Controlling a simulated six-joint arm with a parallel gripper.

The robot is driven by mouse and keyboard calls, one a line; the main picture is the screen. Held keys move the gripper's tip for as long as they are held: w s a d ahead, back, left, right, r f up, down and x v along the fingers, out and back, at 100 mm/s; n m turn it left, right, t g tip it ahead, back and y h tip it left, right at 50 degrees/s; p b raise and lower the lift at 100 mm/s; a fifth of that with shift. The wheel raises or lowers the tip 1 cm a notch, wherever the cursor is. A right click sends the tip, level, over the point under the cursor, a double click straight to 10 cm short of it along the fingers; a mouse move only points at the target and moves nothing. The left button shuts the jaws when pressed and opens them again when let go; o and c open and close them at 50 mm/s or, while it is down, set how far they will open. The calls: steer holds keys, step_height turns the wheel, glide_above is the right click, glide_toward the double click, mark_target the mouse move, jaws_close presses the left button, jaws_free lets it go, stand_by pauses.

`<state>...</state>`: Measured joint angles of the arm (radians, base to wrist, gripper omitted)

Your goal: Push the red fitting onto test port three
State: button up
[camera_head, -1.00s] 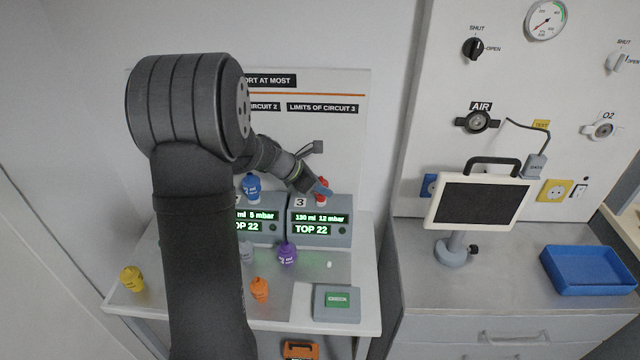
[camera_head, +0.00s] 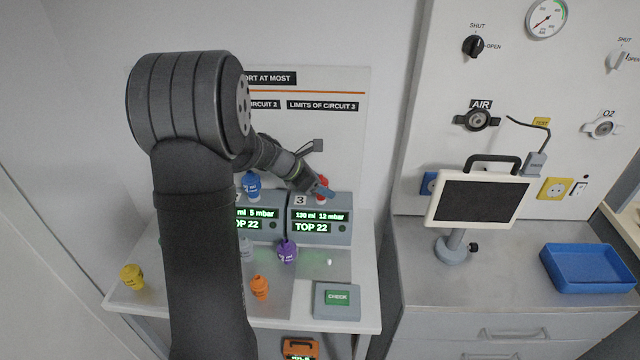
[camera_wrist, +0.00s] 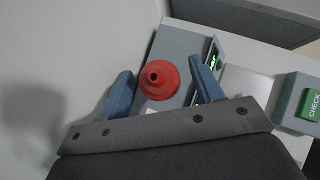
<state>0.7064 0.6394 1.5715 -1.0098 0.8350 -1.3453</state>
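The red fitting (camera_head: 322,182) is upright on top of the tester marked 3 (camera_head: 320,232), where test port three is hidden beneath it. I cannot tell how far down it sits. In the wrist view the red fitting (camera_wrist: 160,80) shows from above, with a round hole in its top. My gripper (camera_wrist: 163,88) is open, its two blue fingers on either side of the fitting with a gap at each side. In the head view my gripper (camera_head: 322,192) partly covers the fitting. The screen of tester 3 reads 130 ml, 12 mbar, TOP 22.
A blue fitting (camera_head: 251,185) stands on the tester to the left. Purple (camera_head: 287,252), orange (camera_head: 260,288) and yellow (camera_head: 132,277) fittings stand on the bench in front. A grey box with a green CHECK face (camera_head: 337,297) is at the front right. The wall is close behind.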

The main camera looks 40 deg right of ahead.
steer(key=v, duration=1.7)
steer(key=shift+r, duration=0.2)
steer(key=shift+w+a, duration=0.1)
steer(key=x, duration=1.7)
steer(key=shift+f, duration=0.2)
steer(key=shift+r, duration=0.2)
